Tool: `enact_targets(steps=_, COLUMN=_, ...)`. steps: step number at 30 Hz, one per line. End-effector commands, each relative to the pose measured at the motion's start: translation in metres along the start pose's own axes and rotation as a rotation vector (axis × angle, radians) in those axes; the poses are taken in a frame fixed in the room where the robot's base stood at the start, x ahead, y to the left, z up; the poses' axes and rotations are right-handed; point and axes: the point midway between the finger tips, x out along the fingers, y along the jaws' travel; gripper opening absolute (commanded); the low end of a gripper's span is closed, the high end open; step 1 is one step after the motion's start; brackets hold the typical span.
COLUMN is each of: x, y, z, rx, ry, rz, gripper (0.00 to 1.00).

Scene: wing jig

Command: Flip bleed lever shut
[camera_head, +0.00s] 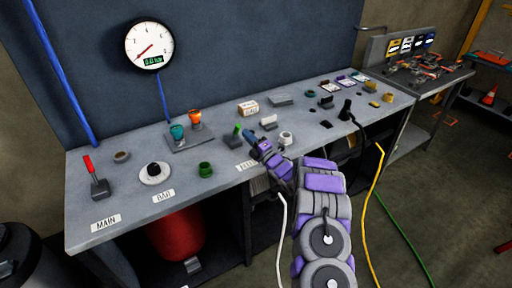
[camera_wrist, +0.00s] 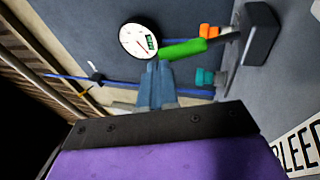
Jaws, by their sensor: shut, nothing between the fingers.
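The bleed lever has a green handle (camera_head: 238,130) that stands up from the bench, slightly tilted. In the wrist view the green handle (camera_wrist: 183,48) runs out from its dark base (camera_wrist: 259,32). My gripper (camera_head: 249,136) is shut and empty, with its blue-grey fingers beside the lever. In the wrist view my fingertips (camera_wrist: 158,64) appear close to the handle's free end; I cannot tell whether they touch it. The BLEED label (camera_wrist: 298,147) lies on the bench, and my arm partly covers it in the head view (camera_head: 246,166).
A gauge (camera_head: 149,45) hangs on the wall. Teal (camera_head: 178,132) and orange (camera_head: 195,118) fittings stand behind the lever. A green knob (camera_head: 205,169) and a red-handled lever (camera_head: 93,172) are to the left. A white cylinder (camera_head: 286,138) is near my wrist.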

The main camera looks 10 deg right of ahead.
Motion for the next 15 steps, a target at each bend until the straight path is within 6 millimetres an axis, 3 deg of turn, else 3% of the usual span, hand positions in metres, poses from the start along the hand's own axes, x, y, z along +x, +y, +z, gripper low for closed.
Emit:
enact_targets(steps=6, x=0.016, y=-0.001, z=0.000, rx=-0.001, ry=0.000, rz=-0.001, gripper=0.00)
enact_targets(steps=15, x=0.018, y=0.000, z=0.000, rx=0.000, ry=0.000, rz=-0.002, gripper=0.00)
